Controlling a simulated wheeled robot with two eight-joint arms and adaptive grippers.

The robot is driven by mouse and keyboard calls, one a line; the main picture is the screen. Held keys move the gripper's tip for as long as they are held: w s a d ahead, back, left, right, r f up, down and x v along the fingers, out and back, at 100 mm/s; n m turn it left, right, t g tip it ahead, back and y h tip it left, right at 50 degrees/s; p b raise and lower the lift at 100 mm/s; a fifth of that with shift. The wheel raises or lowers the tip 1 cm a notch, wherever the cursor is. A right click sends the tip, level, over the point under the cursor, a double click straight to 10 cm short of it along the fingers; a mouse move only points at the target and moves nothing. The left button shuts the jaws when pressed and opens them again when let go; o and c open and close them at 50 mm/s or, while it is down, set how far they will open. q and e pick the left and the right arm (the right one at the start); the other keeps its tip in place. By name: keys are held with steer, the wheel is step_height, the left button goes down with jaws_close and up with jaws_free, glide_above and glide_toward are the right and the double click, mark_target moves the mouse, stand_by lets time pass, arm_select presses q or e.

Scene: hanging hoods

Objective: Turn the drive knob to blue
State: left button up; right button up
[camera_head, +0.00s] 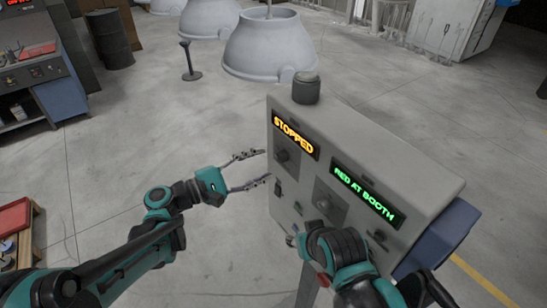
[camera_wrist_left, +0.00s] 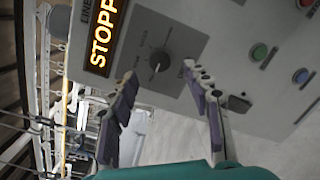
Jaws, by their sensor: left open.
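The grey control panel (camera_head: 400,165) carries an orange STOPPED display (camera_head: 296,138) and a green RED AT BOOTH display (camera_head: 364,193). A dark knob (camera_head: 283,155) sits below the STOPPED display; it also shows in the left wrist view (camera_wrist_left: 159,61) on a grey plate. A second knob (camera_head: 324,204) sits below the green display. I cannot read which one is the drive knob. My left gripper (camera_head: 258,169) is open and empty, near the panel's left edge, with the first knob ahead of its fingers (camera_wrist_left: 165,100). My right gripper is mostly hidden by its own arm at the panel's lower front.
A green button (camera_wrist_left: 259,51) and a blue button (camera_wrist_left: 302,76) sit on the panel. A dark cap (camera_head: 306,88) stands on its top. Large grey hoods (camera_head: 270,45) are behind. A workbench (camera_head: 40,75) is at left. The floor left of the panel is clear.

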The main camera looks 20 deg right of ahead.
mark_target(278, 158)
arm_select(q)
steer(key=x, duration=0.5)
steer(key=shift+a, duration=0.1)
jaws_close()
steer(key=shift+m, duration=0.4)
steer(key=m, duration=0.5)
steer(key=shift+r+y+b, duration=0.1)
steer(key=shift+y+b, duration=0.2)
steer(key=m, duration=0.5)
steer(key=shift+s+y, duration=0.1)
steer(key=shift+y, duration=0.2)
steer(key=shift+m, duration=0.4)
